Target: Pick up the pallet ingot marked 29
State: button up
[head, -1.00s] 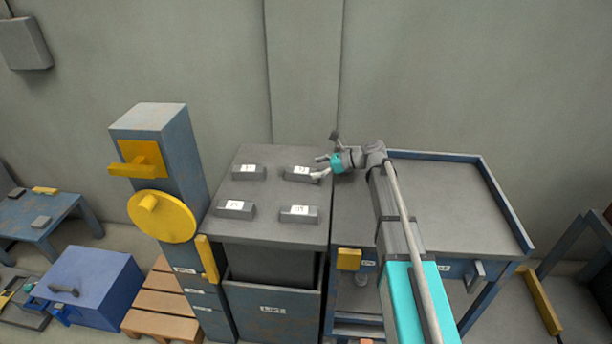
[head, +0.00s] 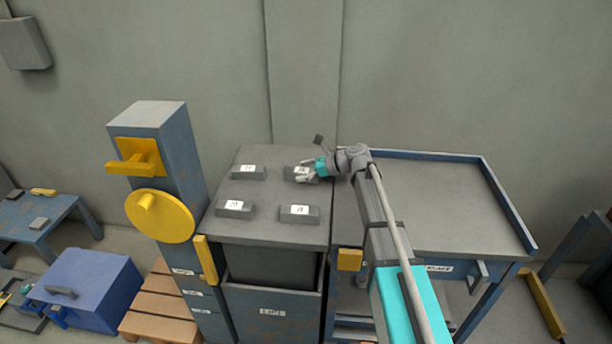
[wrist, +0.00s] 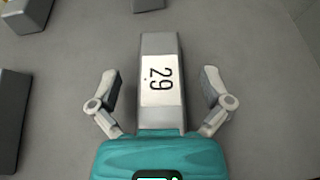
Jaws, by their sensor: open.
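The ingot marked 29 (wrist: 160,45) is a grey bar with a white label, lying flat on the grey pallet top; in the wrist view its number reads sideways. In the head view it is the back right ingot (head: 291,174) of the group, partly covered by my gripper (head: 303,177). In the wrist view my gripper (wrist: 163,92) is open, one finger on each side of the ingot, with a gap on both sides. The ingot's near end is hidden by the teal gripper body.
Other labelled ingots lie at the back left (head: 248,173), front left (head: 235,209) and front right (head: 299,214) of the grey top (head: 268,230). A blue column (head: 185,160) with a yellow wheel (head: 160,217) stands left. A rimmed table (head: 450,200), its top largely clear, adjoins right.

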grip_shut()
dwell(0.4)
jog(key=shift+r, duration=0.15)
notch_tip(320, 180, up, 2)
jog(key=shift+r+p, duration=0.1)
jog(key=shift+p, duration=1.15)
jog(key=s+d+r+p, duration=0.1)
jog(key=s+r+p, duration=0.9)
jog(key=s, duration=0.4)
jog(key=shift+d+r, duration=0.15)
jog(key=shift+r, duration=0.1)
